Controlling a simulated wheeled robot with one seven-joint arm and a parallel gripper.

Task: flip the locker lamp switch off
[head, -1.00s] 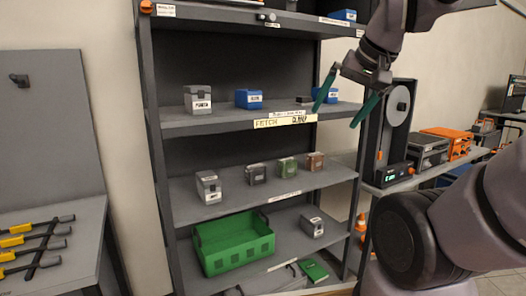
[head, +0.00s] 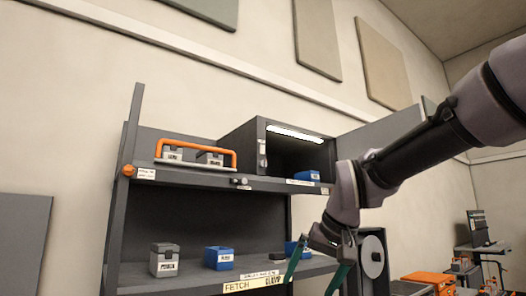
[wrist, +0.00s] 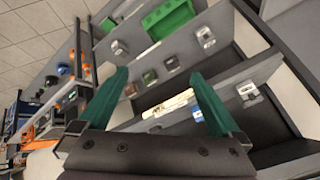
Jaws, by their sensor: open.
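The locker (head: 257,140) is a dark grey box on the top shelf, with its front open and its door swung out to the right. A bright white lamp strip (head: 295,133) glows under its roof. A small light-coloured fitting (head: 262,147), possibly the switch, is on the left front post; its position is too small to read. A blue box (head: 307,176) sits inside the locker. My gripper (head: 312,283) has two green fingers, is open and empty, and hangs below and to the right of the locker. The wrist view shows the open fingers (wrist: 157,75) too, but not the lamp.
An orange-handled carrier (head: 196,158) with grey boxes stands left of the locker. A knob (head: 240,181) is on the top shelf's front edge. The shelf below holds a grey box (head: 164,260) and a blue box (head: 218,258). A green crate (wrist: 168,17) shows in the wrist view.

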